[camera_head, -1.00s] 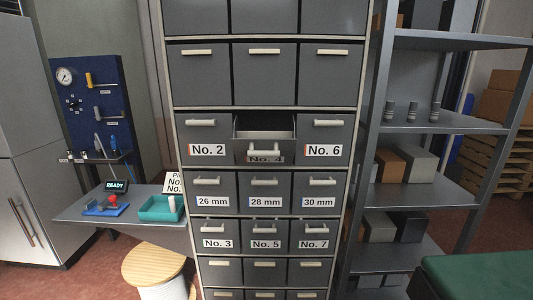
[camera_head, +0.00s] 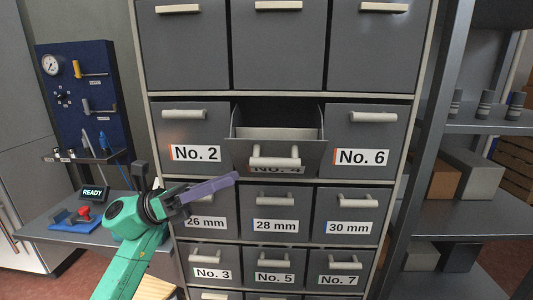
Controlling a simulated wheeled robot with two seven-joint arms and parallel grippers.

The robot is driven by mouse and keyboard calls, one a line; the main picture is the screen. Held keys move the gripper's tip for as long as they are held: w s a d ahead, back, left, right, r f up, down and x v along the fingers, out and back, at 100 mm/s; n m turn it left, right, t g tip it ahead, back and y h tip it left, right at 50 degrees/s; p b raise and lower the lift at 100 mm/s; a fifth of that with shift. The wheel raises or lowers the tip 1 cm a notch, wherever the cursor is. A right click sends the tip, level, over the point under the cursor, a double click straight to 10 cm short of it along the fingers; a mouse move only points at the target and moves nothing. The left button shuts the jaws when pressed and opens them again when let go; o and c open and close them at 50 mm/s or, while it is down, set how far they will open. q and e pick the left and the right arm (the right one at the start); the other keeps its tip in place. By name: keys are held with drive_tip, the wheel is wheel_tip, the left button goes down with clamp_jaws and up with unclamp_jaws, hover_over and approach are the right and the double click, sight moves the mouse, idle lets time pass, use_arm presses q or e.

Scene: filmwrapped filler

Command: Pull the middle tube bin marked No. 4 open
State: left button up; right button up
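The middle tube bin marked No. 4 (camera_head: 310,157) is tilted forward out of the cabinet, with its top open and a light inner surface showing. Its label is partly covered by its pale bar handle (camera_head: 275,156). My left gripper (camera_head: 236,178), with purple fingers on a green arm, points right in front of the cabinet. Its tips are below and left of the handle, apart from it in the picture. The fingers overlap from this side, so I cannot see whether there is a gap between them. My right gripper is not in view.
Shut bins No. 2 (camera_head: 193,138) and No. 6 (camera_head: 362,142) flank the open one. The 28 mm bin (camera_head: 275,213) is shut below it. A side table (camera_head: 50,222) stands left, with a blue tool panel (camera_head: 85,95) behind it. A grey shelf rack (camera_head: 465,220) stands right.

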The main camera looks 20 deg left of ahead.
sight(275, 162)
use_arm(q)
drive_tip(key=p+x, duration=0.1)
drive_tip(key=x, duration=0.1)
drive_tip(key=r+p+x, duration=0.1)
drive_tip(key=x, duration=0.2)
drive_tip(key=d, duration=0.1)
drive_tip(key=w+d+p, duration=0.1)
drive_tip(key=w+d+r+p, duration=0.1)
drive_tip(key=d, duration=0.1)
drive_tip(key=shift+w+d, duration=0.1)
drive_tip(key=shift+w, duration=0.1)
drive_tip(key=shift+d, duration=0.3)
drive_tip(key=shift+s+f, duration=0.1)
drive_tip(key=shift+a, duration=0.1)
drive_tip(key=shift+c, duration=0.9)
clamp_jaws()
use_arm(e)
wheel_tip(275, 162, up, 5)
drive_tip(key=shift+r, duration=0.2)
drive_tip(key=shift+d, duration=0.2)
